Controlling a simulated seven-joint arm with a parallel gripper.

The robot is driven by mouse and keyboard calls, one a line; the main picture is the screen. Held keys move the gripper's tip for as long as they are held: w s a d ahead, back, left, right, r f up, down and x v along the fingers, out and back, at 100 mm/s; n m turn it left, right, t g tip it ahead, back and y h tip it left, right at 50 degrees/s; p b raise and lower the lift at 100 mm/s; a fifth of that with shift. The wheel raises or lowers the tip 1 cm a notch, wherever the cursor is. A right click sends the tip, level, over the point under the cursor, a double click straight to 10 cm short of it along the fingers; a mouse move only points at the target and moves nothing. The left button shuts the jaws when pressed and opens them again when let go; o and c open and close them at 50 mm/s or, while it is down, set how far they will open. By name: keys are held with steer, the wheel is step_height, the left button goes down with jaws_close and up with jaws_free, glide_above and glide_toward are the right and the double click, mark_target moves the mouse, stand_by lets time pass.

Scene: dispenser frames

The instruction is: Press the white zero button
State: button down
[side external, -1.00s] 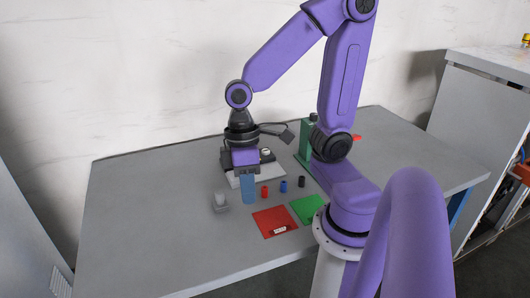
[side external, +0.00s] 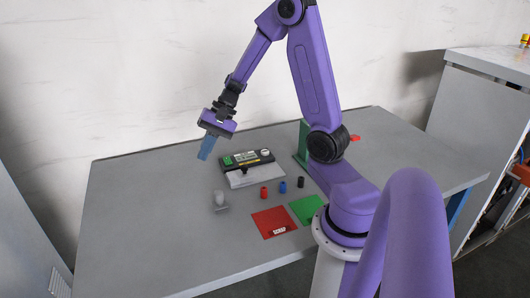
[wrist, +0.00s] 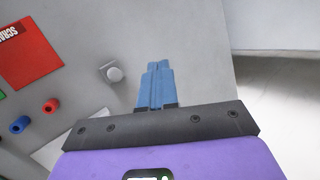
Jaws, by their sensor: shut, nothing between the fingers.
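A black console (side external: 242,158) with a small green display and a white plate (side external: 256,177) in front of it stands toward the back of the table. A round white button (side external: 265,153) is on the console's right end. My gripper (side external: 203,157), with blue fingers, is shut and empty. It is raised, tilted, and left of the console, apart from it. In the wrist view the shut blue fingers (wrist: 157,66) point over bare table, and the white button is not visible.
A grey block with a pale rounded top (side external: 219,200) stands left of the red mat (side external: 272,222). A green mat (side external: 306,208) lies beside it. Red (side external: 264,192), blue (side external: 283,187) and black (side external: 301,182) small cylinders stand in a row. A green upright (side external: 301,142) is at the right. The left table is clear.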

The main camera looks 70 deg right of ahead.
steer(key=w+d+f+m+t, duration=0.25)
steer(key=d+m, duration=0.25)
steer(key=d, duration=0.5)
steer(key=m+t+h, duration=0.4)
steer(key=m+h, duration=0.3)
steer(key=m, duration=0.5)
glide_above(267, 152)
step_height(267, 152, down, 4)
steer(key=shift+d+r+g, duration=0.1)
steer(key=shift+g, duration=0.15)
steer(key=shift+f, duration=4.4)
steer(key=shift+f, duration=0.15)
steer(key=shift+f, duration=0.3)
